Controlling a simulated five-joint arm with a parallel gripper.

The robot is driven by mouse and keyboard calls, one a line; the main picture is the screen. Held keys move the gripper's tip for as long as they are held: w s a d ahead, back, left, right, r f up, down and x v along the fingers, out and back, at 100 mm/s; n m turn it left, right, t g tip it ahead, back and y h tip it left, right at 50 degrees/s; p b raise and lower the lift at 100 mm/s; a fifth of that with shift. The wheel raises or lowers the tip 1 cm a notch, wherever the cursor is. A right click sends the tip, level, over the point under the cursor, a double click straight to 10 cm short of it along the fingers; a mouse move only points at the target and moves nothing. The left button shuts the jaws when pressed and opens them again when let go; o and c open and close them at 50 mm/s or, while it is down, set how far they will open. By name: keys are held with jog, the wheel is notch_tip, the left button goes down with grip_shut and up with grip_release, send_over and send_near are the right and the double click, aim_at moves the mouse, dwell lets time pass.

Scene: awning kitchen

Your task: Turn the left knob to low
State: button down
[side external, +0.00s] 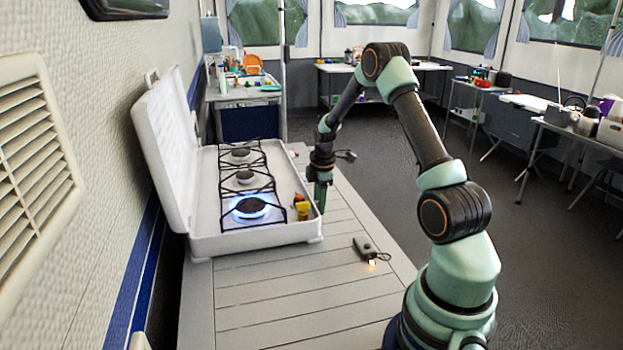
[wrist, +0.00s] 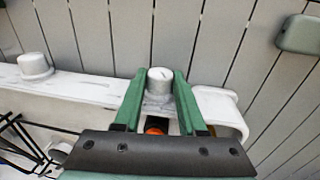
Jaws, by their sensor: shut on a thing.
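The white camping stove (side external: 262,240) stands open on the slatted table, its lid up against the wall. Its near burner (side external: 250,208) has a blue flame. My gripper (side external: 321,205) is at the stove's front edge, beside that burner. In the wrist view my gripper (wrist: 160,88) has a green finger on each side of a white knob (wrist: 159,78) near the stove's corner and is shut on it. A short dark mark shows on the knob's top; its setting cannot be read. A second white knob (wrist: 35,65) is to the left, free. The side view hides the knobs.
Small orange and yellow items (side external: 302,209) lie inside the stove's front edge, close to my gripper. The near table (side external: 265,305) is bare.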

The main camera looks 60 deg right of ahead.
jog(key=shift+a+t+h, duration=0.15)
jog(key=shift+t+h, duration=0.55)
jog(key=shift+t, duration=0.1)
jog(key=shift+s, duration=0.1)
jog(key=shift+a+t+h, duration=0.1)
jog(key=shift+t+h, duration=0.6)
jog(key=shift+t, duration=0.3)
grip_release()
jog(key=shift+s, duration=0.1)
jog(key=v, duration=0.6)
jog(key=shift+w+d+r, duration=0.2)
jog(key=shift+w+r, duration=0.05)
jog(key=shift+r, duration=0.3)
